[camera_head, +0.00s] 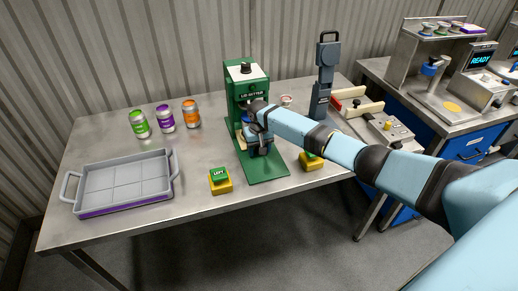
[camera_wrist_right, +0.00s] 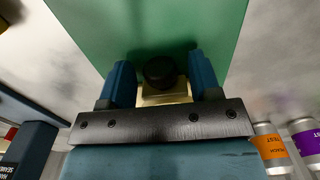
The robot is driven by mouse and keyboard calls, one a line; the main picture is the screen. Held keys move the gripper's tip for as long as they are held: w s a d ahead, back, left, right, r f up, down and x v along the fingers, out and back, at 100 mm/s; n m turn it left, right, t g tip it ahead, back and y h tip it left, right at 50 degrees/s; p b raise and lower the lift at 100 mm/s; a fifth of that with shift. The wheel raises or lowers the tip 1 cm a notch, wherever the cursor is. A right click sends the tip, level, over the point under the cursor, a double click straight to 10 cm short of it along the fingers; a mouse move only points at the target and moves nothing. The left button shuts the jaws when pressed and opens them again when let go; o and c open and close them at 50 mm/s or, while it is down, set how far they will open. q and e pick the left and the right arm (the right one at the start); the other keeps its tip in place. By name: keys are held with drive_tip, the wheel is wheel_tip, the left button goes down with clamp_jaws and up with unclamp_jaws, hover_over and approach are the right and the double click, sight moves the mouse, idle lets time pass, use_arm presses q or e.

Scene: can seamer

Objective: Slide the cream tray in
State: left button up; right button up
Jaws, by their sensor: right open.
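In the right wrist view a cream piece (camera_wrist_right: 163,96), which looks like part of the cream tray, shows with a round black knob (camera_wrist_right: 159,72) in front of the green seamer base. My right gripper (camera_wrist_right: 159,62) is open, with one blue finger on each side of the knob. I cannot tell whether the fingers touch it. My left gripper is not in view.
A grey handled tray (camera_head: 125,182) lies at the left of the steel table. Green, purple and orange cans (camera_head: 165,118) stand behind it. Yellow-based green buttons (camera_head: 220,181) flank the seamer base. A dark upright device (camera_head: 325,75) stands to the right.

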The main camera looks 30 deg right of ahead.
wheel_tip(320, 180, up, 14)
idle(0.5)
drive_tip(key=shift+f, duration=0.1)
